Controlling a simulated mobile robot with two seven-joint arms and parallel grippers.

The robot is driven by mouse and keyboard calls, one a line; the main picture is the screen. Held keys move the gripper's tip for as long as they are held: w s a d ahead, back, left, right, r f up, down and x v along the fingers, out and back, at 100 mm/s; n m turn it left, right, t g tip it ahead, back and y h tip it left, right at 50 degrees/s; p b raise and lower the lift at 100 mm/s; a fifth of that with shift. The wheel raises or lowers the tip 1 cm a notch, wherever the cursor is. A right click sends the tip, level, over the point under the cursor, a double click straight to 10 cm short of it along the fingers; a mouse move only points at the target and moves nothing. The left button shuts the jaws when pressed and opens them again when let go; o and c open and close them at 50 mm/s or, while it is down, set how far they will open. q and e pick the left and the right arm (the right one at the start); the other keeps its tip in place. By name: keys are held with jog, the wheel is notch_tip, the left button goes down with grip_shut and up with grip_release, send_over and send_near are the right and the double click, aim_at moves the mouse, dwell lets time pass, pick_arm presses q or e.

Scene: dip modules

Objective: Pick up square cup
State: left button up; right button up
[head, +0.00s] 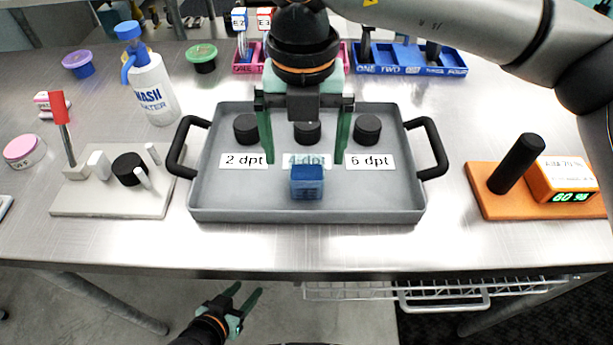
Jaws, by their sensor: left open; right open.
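A small blue square cup (307,186) sits in the grey tray (210,202), near its front middle. My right gripper (304,160) hangs over the tray, pointing down. Its two green fingers are wide apart, one on each side of the middle black round piece (307,133) and the "4 dpt" label as seen from here. The fingertips appear just behind the blue cup, and nothing is held between them. My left gripper (248,289) is open and empty, low in front of the table edge and away from the tray.
Two more black round pieces stand in the tray, left (246,130) and right (367,130). The tray has black handles. A white stand (100,205) and wash bottle (155,95) are at left, an orange device (570,180) at right, and a blue rack (420,68) behind.

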aim_at(307, 173)
jog(key=f, duration=0.5)
jog(key=shift+d+f, duration=0.2)
jog(key=shift+f, duration=0.2)
jog(key=c, duration=1.4)
jog(key=shift+r, duration=0.15)
